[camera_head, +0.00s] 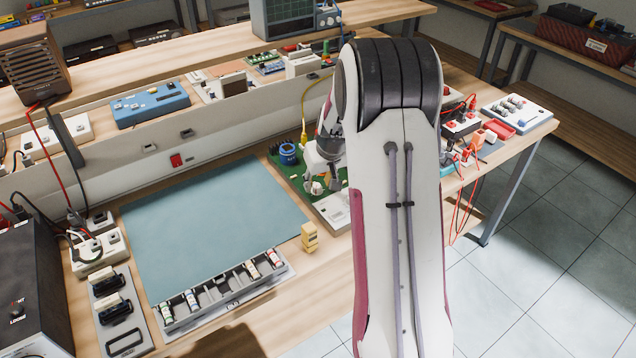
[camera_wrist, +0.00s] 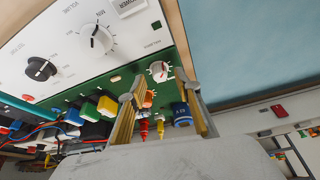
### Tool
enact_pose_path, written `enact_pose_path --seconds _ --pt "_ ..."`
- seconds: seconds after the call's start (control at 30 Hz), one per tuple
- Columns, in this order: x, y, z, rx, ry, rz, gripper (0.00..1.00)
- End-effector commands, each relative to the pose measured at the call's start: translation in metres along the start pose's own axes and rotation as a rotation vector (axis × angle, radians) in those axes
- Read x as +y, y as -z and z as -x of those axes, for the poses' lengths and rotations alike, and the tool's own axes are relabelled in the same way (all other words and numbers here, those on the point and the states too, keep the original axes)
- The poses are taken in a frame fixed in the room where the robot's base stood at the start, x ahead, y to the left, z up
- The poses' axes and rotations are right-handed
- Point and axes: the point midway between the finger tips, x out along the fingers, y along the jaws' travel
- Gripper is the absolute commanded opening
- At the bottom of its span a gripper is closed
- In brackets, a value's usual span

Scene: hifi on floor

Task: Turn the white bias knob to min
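In the wrist view, a small white knob (camera_wrist: 159,71) with a red mark sits on a green circuit board (camera_wrist: 152,45). It has a ring of small marks around it. I cannot read a label that says it is the bias knob. A larger white knob (camera_wrist: 97,40) and a black knob (camera_wrist: 40,69) sit on the white panel (camera_wrist: 60,30) beside the board. My gripper (camera_wrist: 160,79) is open, its two fingers apart on either side of the small white knob; contact cannot be told. In the head view, my gripper (camera_head: 323,182) is over the board, and its fingertips are partly hidden.
Yellow, red and blue components (camera_wrist: 181,113) stand on the board close to my fingers. Coloured connectors (camera_wrist: 88,110) and wires are at the left of the wrist view. A blue-green mat (camera_head: 210,220) lies left of the board; a small yellow block (camera_head: 309,236) stands near its corner.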

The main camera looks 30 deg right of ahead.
Motion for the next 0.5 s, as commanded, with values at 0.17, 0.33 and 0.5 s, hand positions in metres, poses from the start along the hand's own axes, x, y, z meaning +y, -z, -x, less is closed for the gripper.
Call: enact_pose_path --seconds 0.17,0.33,0.5 --pt "0.000 0.001 0.021 0.003 -0.001 -0.001 0.33" --pt "0.000 0.000 0.041 0.002 -0.001 0.000 0.33" --pt "0.000 0.001 0.063 0.003 -0.001 0.000 0.33"
